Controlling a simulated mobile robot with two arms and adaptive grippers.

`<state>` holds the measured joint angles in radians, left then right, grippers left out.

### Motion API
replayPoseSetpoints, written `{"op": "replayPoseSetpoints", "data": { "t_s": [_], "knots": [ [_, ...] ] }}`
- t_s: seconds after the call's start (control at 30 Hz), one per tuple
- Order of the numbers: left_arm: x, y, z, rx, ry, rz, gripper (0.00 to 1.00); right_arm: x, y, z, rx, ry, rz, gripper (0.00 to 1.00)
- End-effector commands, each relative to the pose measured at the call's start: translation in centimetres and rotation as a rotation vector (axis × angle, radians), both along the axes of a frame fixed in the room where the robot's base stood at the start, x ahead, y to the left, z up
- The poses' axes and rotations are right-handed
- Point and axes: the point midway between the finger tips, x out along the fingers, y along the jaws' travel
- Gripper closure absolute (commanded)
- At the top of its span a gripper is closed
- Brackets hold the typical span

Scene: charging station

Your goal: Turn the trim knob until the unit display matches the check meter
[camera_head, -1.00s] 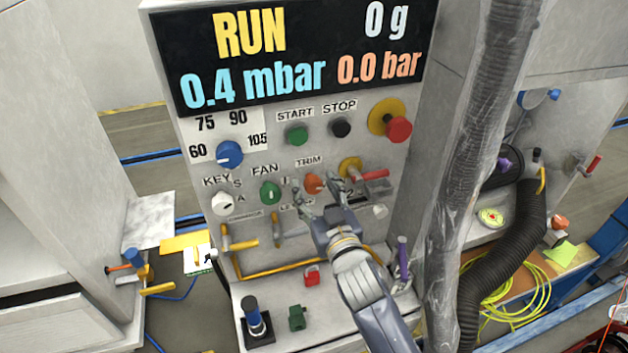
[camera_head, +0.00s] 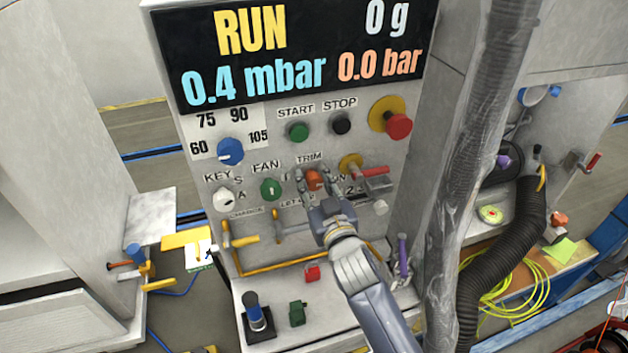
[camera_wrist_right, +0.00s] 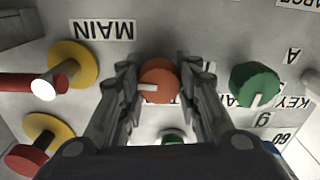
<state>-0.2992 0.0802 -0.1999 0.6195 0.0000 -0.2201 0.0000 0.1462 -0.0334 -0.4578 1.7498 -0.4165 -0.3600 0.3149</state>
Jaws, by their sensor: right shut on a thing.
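The orange trim knob (camera_head: 314,180) sits on the grey panel under the TRIM label. My right gripper (camera_head: 314,183) is at the knob, with one finger on each side, shut on it. In the right wrist view the knob (camera_wrist_right: 158,80) shows between the two fingers (camera_wrist_right: 158,88), its white pointer mark facing left. The unit display (camera_head: 300,55) reads RUN, 0 g, 0.4 mbar and 0.0 bar. My left gripper is not in view.
The green FAN knob (camera_head: 270,189) and white KEY knob (camera_head: 225,199) are left of the trim knob. A red-handled valve (camera_head: 374,171) is close on its right. START (camera_head: 298,131) and STOP (camera_head: 341,123) buttons sit above. A grey hose (camera_head: 470,150) hangs at right.

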Motion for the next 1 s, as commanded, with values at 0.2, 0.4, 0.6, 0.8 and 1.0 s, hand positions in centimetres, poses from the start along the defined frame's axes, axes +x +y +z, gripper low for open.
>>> {"op": "replayPoseSetpoints", "data": {
  "t_s": [0.2, 0.4, 0.6, 0.8, 1.0],
  "knots": [
    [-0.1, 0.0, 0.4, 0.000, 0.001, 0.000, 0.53, 0.1, 0.0, 0.2, -0.081, -0.030, -0.001, 0.93],
    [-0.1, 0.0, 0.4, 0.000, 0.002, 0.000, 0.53, 0.1, 0.0, 0.3, -0.079, -0.031, -0.001, 0.63],
    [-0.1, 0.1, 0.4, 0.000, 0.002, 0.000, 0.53, 0.1, -0.1, 0.3, -0.078, -0.031, -0.001, 0.47],
    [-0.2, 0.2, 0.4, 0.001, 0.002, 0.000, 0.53, 0.0, 0.0, 0.2, -0.079, -0.028, -0.001, 0.47],
    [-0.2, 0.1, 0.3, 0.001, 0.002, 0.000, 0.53, -1.2, -0.4, 0.0, -0.079, -0.027, -0.001, 0.47]
  ]
}}
